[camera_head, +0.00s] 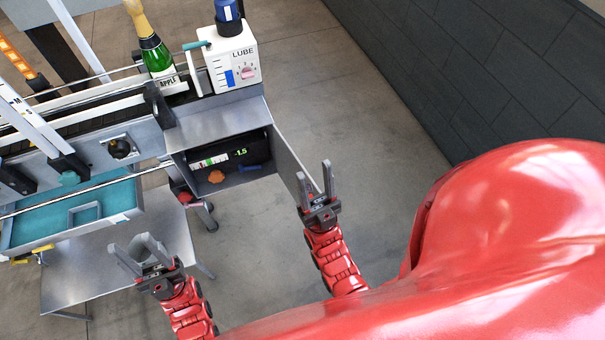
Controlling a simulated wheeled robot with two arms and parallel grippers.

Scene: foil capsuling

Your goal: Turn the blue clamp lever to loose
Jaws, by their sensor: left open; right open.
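A small blue lever (250,168) lies low at the right inside the open grey cabinet (220,122), beside an orange knob (216,176). It is small in this view, and I cannot tell its exact angle. My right gripper (314,170) is open and empty, to the right of the cabinet's open door (291,165) and apart from the lever. My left gripper (132,244) is open and empty, to the lower left of the cabinet, over the metal table. Neither gripper touches the lever.
A dark unit with a green "-1.5" display (240,152) sits in the cabinet. A white LUBE box (230,65) and a green bottle (155,50) stand above. A teal tray (40,220) and metal table (75,275) are at left. The floor at right is clear.

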